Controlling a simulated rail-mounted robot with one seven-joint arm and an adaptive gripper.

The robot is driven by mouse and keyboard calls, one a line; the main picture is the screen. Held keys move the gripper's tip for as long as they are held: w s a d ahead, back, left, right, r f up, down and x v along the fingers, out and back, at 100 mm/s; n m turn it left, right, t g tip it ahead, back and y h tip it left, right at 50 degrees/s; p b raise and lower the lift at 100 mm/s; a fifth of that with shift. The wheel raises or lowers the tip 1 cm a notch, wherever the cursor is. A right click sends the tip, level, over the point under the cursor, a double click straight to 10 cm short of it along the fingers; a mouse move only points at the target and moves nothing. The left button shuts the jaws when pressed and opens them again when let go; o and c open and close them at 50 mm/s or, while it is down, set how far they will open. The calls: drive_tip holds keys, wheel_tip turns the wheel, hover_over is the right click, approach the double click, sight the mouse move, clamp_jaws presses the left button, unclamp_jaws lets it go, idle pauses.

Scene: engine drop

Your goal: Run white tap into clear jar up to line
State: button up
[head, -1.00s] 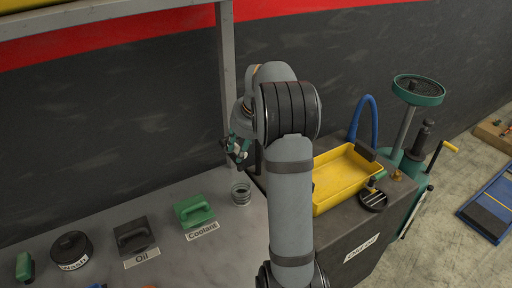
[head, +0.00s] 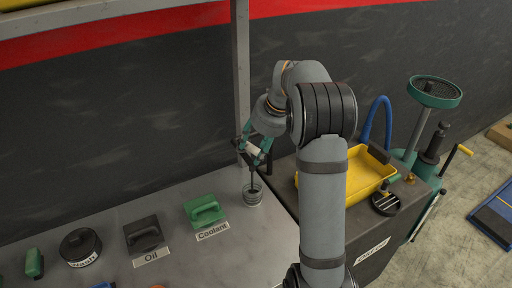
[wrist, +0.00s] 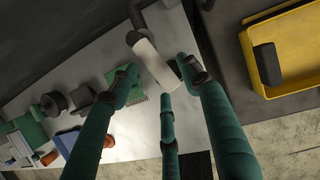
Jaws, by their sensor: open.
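The clear jar (head: 253,196) stands on the grey bench near its right end, below my gripper (head: 256,156). Its fill line and contents are too small to make out. A white tap (head: 252,150) shows between the green fingers. In the wrist view the white tap (wrist: 153,62) lies as a pale cylinder with dark ends, beyond and between the spread fingertips of my gripper (wrist: 157,85). My gripper is open; whether a finger touches the tap I cannot tell. A thin dark vertical shape runs from below the fingers into the jar's mouth; I cannot tell if it is liquid.
A green Coolant container (head: 205,210), a black Oil container (head: 143,235) and a round black Wash container (head: 80,246) stand left of the jar. A yellow tray (head: 345,180) lies on the dark cabinet at right. A grey post (head: 241,70) rises behind my gripper.

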drive_tip(key=v, duration=1.2)
drive_tip(key=shift+w, duration=0.1)
idle(5.7)
